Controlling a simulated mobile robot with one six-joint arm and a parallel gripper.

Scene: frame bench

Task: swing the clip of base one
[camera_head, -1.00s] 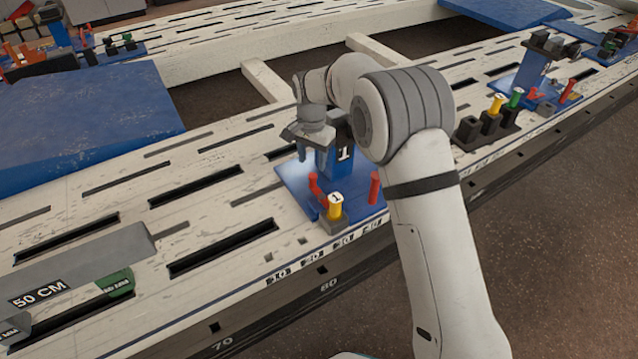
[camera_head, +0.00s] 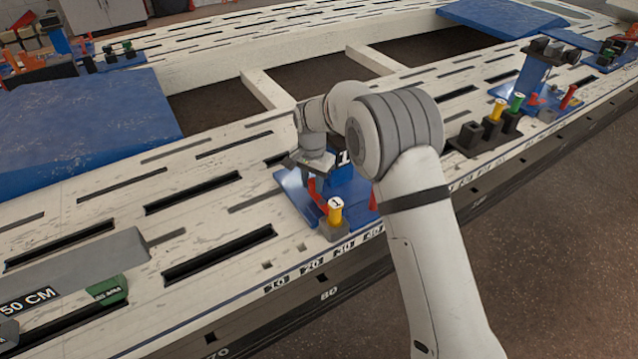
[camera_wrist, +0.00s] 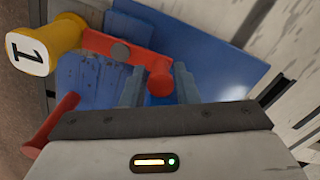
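Base one is a blue plate (camera_head: 298,192) on the bench with a blue post marked 1 (camera_head: 341,172). A yellow pin marked 1 (camera_head: 335,211) stands in a grey block at its front. The pin's top (camera_wrist: 32,52) fills the upper left of the wrist view. A red clip (camera_head: 318,194) lies beside the pin; its bar and rounded end (camera_wrist: 158,78) show in the wrist view. My gripper (camera_head: 314,178) is low over the plate. Its two fingers (camera_wrist: 158,92) are apart, with the clip's red end between them in the picture. I cannot tell whether they touch it.
A second red handle (camera_wrist: 50,125) stands to the left in the wrist view. A grey 50 CM bar (camera_head: 80,268) lies on the bench at left.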

